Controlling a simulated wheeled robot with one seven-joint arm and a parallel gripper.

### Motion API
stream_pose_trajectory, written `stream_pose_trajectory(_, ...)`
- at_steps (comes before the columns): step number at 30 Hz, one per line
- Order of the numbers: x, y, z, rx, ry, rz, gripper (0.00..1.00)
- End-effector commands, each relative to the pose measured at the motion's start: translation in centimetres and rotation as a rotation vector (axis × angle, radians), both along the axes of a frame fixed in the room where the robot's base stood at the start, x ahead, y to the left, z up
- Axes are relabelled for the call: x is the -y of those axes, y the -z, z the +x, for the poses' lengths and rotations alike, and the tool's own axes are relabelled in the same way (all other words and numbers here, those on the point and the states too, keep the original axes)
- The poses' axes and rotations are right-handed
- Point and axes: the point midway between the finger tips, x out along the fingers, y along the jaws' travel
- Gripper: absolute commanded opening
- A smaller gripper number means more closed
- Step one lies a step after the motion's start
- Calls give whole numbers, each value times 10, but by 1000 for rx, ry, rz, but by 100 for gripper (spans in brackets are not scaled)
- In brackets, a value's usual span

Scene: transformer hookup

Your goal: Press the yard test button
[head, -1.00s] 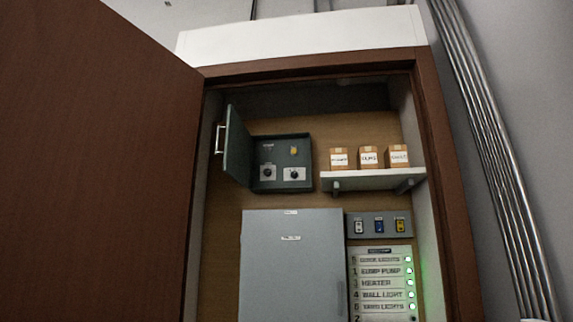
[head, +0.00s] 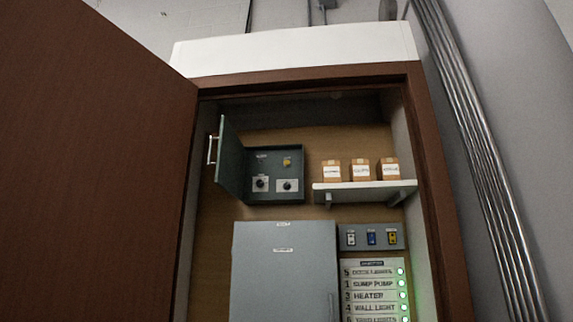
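A small dark green box (head: 275,193) hangs on the back wall of the open cabinet, with its door (head: 230,160) swung open to the left. Inside it are a yellow control (head: 287,162) at the upper right and two black knobs on white plates, the left knob (head: 261,183) and the right knob (head: 287,186). Its labels are too small to read. A label board (head: 374,290) lists circuits beside lit green lamps; its lowest visible row, cut by the frame, seems to read yard lights. I cannot tell which control is the yard test button. My gripper is not in view.
A large brown cabinet door (head: 90,170) stands open on the left. A grey panel (head: 283,270) with a shut front fills the lower middle. A switch strip (head: 371,237) with three switches sits right of it. A shelf (head: 365,193) holds three small boxes. Metal pipes (head: 465,150) run down the right.

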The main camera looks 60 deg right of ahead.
Motion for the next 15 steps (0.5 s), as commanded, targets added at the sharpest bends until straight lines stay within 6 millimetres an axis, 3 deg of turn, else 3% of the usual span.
stream_pose_trajectory(1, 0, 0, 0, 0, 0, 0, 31)
stream_pose_trajectory(9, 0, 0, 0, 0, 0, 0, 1)
stream_pose_trajectory(15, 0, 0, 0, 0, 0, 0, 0)
